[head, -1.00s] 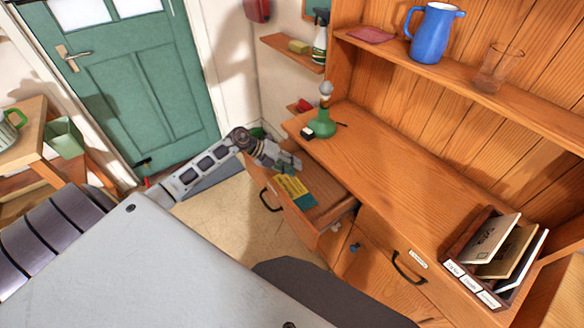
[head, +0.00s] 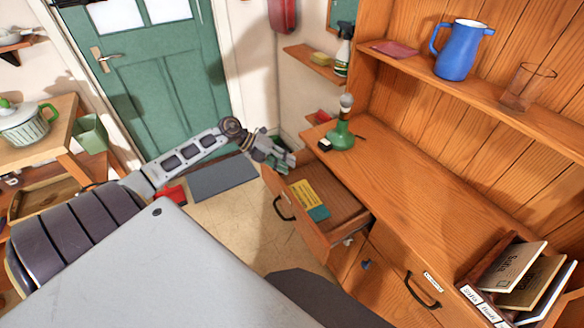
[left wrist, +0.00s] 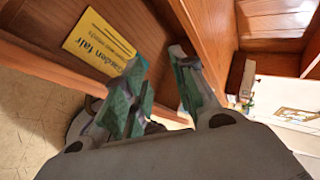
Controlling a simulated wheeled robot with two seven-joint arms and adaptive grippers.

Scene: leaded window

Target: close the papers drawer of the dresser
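The open drawer (head: 330,226) of the wooden dresser (head: 400,190) sticks out, with a dark handle (head: 283,208) on its front. A yellow and green leaflet (head: 309,197) lies inside; its yellow part (left wrist: 97,42) also shows in the left wrist view. No label on this drawer is readable. My left gripper (head: 284,160) is at the drawer's far front corner. In the left wrist view its green-padded fingers (left wrist: 160,95) are apart with nothing held between them, close to the drawer's front edge (left wrist: 50,70). I cannot tell whether they touch it. My right gripper is out of view.
A label box with cards (head: 510,275) stands at the near end. A blue jug (head: 459,50) and a glass (head: 526,88) are on the shelf. Floor (head: 225,225) before the drawer is clear.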

